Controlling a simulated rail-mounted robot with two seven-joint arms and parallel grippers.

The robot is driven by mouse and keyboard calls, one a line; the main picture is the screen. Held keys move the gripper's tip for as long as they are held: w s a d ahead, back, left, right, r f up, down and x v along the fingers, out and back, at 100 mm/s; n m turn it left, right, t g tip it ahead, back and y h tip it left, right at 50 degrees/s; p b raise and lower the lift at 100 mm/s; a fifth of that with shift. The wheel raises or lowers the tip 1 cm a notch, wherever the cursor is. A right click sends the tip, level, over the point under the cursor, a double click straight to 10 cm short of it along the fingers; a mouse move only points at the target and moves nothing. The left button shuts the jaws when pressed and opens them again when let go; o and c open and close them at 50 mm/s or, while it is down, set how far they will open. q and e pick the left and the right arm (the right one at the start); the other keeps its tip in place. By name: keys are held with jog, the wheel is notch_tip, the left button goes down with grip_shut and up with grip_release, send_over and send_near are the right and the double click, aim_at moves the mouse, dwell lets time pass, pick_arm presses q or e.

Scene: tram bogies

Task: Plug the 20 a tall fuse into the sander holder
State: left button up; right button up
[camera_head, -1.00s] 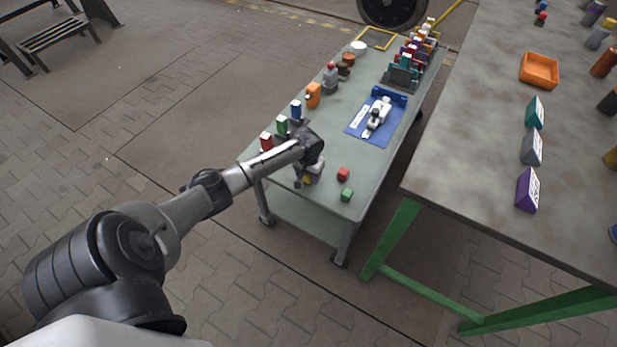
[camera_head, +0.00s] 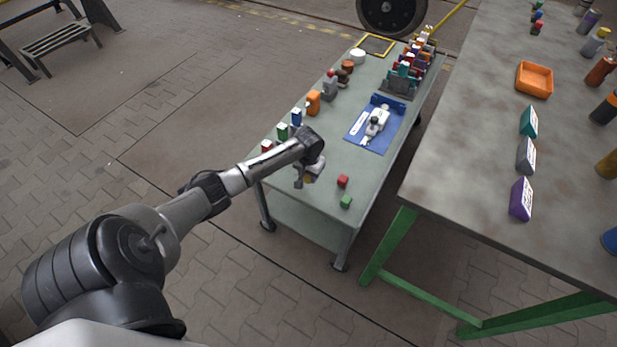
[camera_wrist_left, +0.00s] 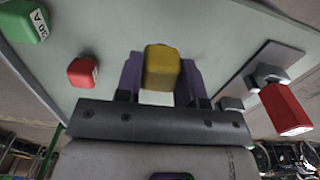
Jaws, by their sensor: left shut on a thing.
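My left gripper (camera_head: 306,181) is over the near end of the green-grey trolley top. In the left wrist view, its two dark fingers (camera_wrist_left: 161,80) are shut on a yellow fuse (camera_wrist_left: 162,66). The fuse's lower part is hidden by the gripper. In the head view a bit of yellow shows at the jaws. Several upright coloured pieces stand along the trolley's left edge: red (camera_head: 266,147), green (camera_head: 282,131) and blue (camera_head: 296,117). I cannot read which holder is the sander one. My right gripper is out of view.
A small red block (camera_head: 342,181) and a green block (camera_head: 346,202) lie near the trolley's front; the green one reads 30 A in the wrist view (camera_wrist_left: 24,20). A blue mat (camera_head: 362,137) bears a white device. An orange tray (camera_head: 534,92) sits on the right-hand table.

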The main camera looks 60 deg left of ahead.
pick_arm(q)
jog(key=w+d+r+p, duration=0.3)
jog(key=d+r, duration=0.4)
jog(key=d, duration=0.4)
jog(key=shift+w+p, duration=0.15)
jog(key=shift+p, duration=0.5)
jog(key=shift+d, duration=0.1)
